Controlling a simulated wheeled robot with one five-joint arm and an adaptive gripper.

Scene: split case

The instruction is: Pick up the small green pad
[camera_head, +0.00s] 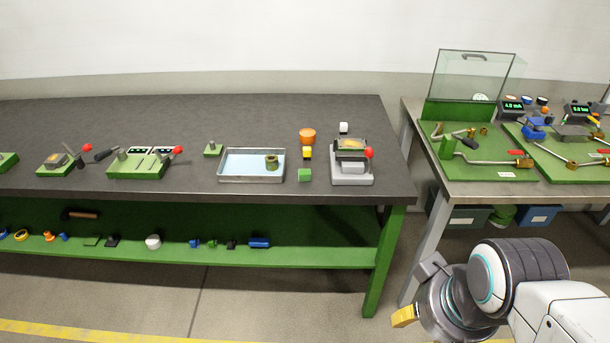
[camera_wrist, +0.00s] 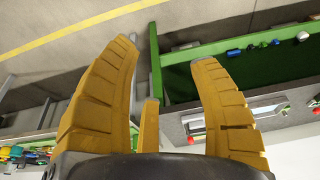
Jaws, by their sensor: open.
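Several small green things could be the small green pad. A thin flat green piece (camera_head: 91,241) lies on the lower shelf. A small green plate with a grey knob (camera_head: 213,150) lies left of the metal tray. My gripper (camera_wrist: 163,52) is open and empty, its yellow fingers spread. In the head view it is at the lower right, right of the bench and well apart from these green things. One yellow fingertip (camera_head: 404,316) shows there; the other is hidden.
The dark-topped bench (camera_head: 120,198) carries a shallow metal tray (camera_head: 238,179), an orange cylinder (camera_head: 307,135) and a grey device with a red knob (camera_head: 352,181). Its green leg (camera_head: 383,265) stands left of my gripper. A second table (camera_head: 465,193) stands right, behind my arm. The floor in front is clear.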

